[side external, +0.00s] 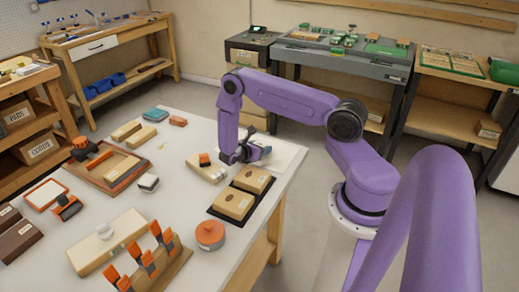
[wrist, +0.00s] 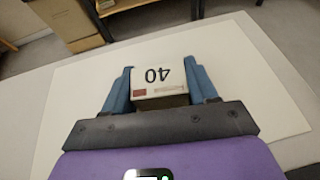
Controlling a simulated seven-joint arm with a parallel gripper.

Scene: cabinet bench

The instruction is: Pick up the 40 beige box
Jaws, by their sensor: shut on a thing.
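The beige box marked 40 (wrist: 158,78) is between my gripper's two blue fingers in the wrist view, with its number upside down. My gripper (wrist: 159,72) is shut on it, one finger at each side. The box's lower part is hidden by the gripper body. In the side view, my gripper (side external: 247,153) is low over a white sheet (side external: 287,156) at the table's right end. The box is mostly hidden there, and I cannot tell whether it touches the sheet.
A dark tray (side external: 213,210) with two beige boxes lies just in front of my gripper. A beige box (side external: 208,174) with an orange piece is to its left. An orange-lidded round container (side external: 210,235) stands nearer. The table's right edge is close.

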